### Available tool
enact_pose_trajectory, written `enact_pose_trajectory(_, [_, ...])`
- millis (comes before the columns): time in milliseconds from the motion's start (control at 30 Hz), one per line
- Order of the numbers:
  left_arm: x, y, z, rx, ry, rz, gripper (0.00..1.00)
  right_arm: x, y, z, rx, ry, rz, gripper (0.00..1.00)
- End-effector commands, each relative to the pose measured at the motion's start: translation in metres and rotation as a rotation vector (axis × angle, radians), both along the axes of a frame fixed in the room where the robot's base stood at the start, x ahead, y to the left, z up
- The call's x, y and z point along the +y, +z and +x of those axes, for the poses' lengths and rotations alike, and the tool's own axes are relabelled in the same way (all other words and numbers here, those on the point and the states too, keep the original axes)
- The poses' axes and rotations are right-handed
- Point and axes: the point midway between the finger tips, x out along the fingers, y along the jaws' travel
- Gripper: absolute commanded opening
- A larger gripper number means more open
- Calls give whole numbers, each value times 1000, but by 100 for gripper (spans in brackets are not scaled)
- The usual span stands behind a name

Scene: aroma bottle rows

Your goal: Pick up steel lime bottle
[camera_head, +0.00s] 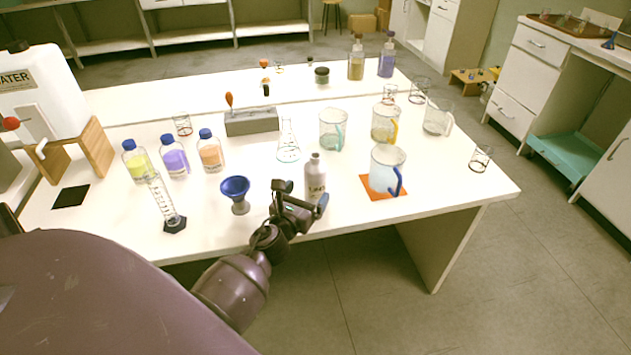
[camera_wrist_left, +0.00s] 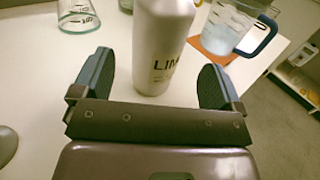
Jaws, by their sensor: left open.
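The steel lime bottle (camera_head: 315,180) stands upright near the front edge of the white table. In the left wrist view the bottle (camera_wrist_left: 160,45) stands just ahead of my gripper, with part of its label, "LIM", readable and its top cut off by the frame. My left gripper (camera_head: 302,200) is at the table's front edge, close to the bottle. In the wrist view its two fingers (camera_wrist_left: 158,85) are open, one on each side of the bottle's lower body. My right gripper is not in view.
A blue funnel (camera_head: 236,190) stands left of the gripper. A blue-handled pitcher (camera_head: 386,172) on an orange mat (camera_head: 368,187) stands right of the bottle. A conical flask (camera_head: 288,146) is behind.

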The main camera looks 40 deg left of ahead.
Motion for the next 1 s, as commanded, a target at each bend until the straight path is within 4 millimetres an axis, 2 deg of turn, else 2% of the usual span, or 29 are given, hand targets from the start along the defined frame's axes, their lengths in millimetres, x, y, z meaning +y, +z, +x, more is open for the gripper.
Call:
enact_pose_trajectory(233, [3,-1,15,1,0,-2,92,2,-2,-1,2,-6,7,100])
enact_pose_trajectory(600, [13,-3,56,1,0,-2,92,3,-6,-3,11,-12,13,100])
enact_pose_trajectory(900, [13,-3,59,1,0,-2,92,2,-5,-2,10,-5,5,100])
enact_pose_trajectory(1000, [13,-3,58,1,0,-2,77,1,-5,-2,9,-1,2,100])
